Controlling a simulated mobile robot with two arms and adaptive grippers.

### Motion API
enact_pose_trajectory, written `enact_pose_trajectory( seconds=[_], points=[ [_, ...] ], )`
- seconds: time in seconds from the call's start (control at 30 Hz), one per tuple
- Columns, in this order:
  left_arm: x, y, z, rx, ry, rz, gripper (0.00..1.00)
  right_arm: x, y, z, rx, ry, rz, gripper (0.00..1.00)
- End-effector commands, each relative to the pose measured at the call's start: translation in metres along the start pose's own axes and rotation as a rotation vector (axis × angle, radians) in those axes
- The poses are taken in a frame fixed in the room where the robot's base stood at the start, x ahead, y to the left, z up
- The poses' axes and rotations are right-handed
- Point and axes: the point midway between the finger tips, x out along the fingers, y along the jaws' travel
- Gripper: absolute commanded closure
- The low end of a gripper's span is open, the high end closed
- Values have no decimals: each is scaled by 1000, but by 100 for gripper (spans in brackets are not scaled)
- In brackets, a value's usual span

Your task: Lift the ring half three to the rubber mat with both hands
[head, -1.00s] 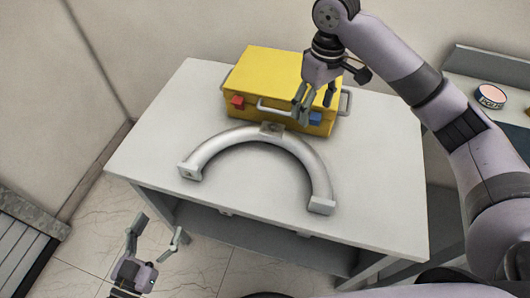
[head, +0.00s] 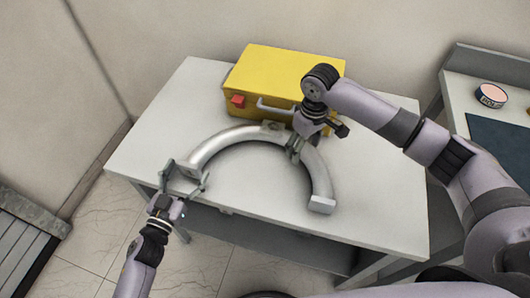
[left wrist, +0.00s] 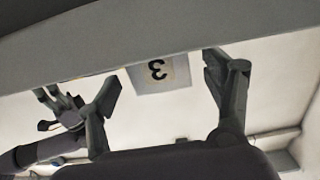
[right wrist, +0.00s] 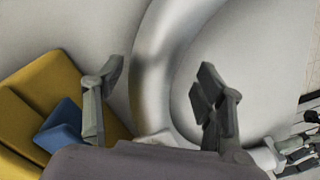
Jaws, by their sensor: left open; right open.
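The ring half (head: 320,178) is a grey metal semicircular arc lying flat on the white table, its open side facing me. Its left end plate, marked 3, shows in the left wrist view (left wrist: 160,73). My left gripper (head: 186,177) is open, with its fingers spread on either side of that left end. My right gripper (head: 294,150) is open over the upper right of the arc; in the right wrist view its fingers stand on either side of the arc (right wrist: 155,75). I cannot tell whether any finger touches. A dark mat (head: 503,150), apparently the rubber mat, lies at the far right.
A yellow toolbox (head: 280,75) with a red latch (head: 238,101) stands close behind the arc. The mat lies on a second table, where a small round tin (head: 491,95) also stands. The white table (head: 145,140) is otherwise clear, with a floor gap between the tables.

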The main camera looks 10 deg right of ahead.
Motion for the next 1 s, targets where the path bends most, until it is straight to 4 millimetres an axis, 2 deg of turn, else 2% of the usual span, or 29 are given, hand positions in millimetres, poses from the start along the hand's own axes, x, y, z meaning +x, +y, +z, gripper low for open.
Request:
enact_pose_trajectory(
  seconds=[0.2,0.5,1.0],
  points=[
    [16,0,0,-1,0,0,26,16,0,0,0,0,1,36],
    [17,0,0,-1,-1,0,26,17,0,0,0,1,1,36],
    [17,0,0,0,0,0,59,17,0,0,0,1,1,68]
  ],
)
